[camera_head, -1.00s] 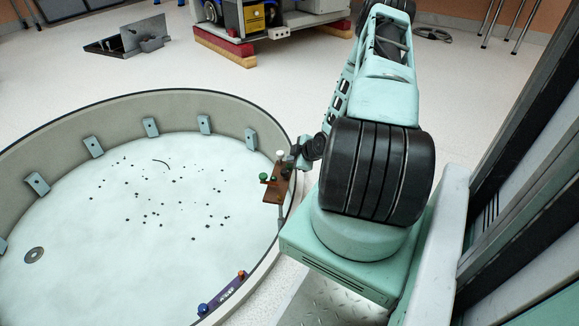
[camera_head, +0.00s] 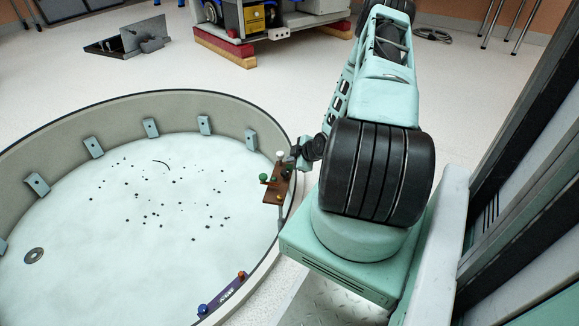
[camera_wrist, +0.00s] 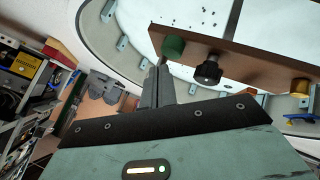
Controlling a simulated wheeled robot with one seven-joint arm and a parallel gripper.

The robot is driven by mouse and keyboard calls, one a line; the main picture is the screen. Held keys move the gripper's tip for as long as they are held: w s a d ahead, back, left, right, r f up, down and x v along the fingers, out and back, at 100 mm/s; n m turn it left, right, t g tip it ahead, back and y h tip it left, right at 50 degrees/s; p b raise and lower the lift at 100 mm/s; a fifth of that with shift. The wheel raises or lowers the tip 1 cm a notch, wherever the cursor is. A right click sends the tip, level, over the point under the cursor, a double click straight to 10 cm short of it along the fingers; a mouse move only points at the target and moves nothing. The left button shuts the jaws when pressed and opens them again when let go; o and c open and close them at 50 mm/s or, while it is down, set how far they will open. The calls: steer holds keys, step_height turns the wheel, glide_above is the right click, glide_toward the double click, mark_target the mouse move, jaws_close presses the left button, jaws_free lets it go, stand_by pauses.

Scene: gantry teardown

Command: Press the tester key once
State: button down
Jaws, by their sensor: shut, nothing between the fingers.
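A brown board (camera_head: 272,194) is fixed at the right rim of the round tub, with a green knob (camera_head: 264,177) and a pale knob (camera_head: 280,154). In the wrist view the same board (camera_wrist: 245,62) carries a green knob (camera_wrist: 173,47), a black knob (camera_wrist: 208,71) and a brass knob (camera_wrist: 300,87). No label shows which part is the tester key. My gripper (camera_wrist: 158,70) is shut and empty, its tips just below the green knob in the wrist view. Whether they touch anything cannot be told. In the head view my gripper (camera_head: 297,152) is small beside the board.
The tub wall (camera_head: 175,103) curves around a pale floor with scattered dark bits and a grey ring (camera_head: 33,255). A purple bar (camera_head: 226,294) with blue and red ends sits at the near rim. A dark metal bracket (camera_head: 130,43) lies on open floor behind.

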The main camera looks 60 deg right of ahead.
stand_by(0.7)
steer(key=shift+f, duration=0.45)
steer(key=shift+f+b, duration=0.35)
steer(key=shift+f, duration=0.15)
stand_by(0.6)
steer(key=shift+r, duration=0.15)
steer(key=shift+r+p, duration=0.8)
steer(key=shift+p, duration=0.05)
step_height(320, 180, up, 5)
steer(key=p, duration=0.4)
steer(key=shift+r+p, duration=0.1)
steer(key=shift+p, duration=0.2)
stand_by(0.5)
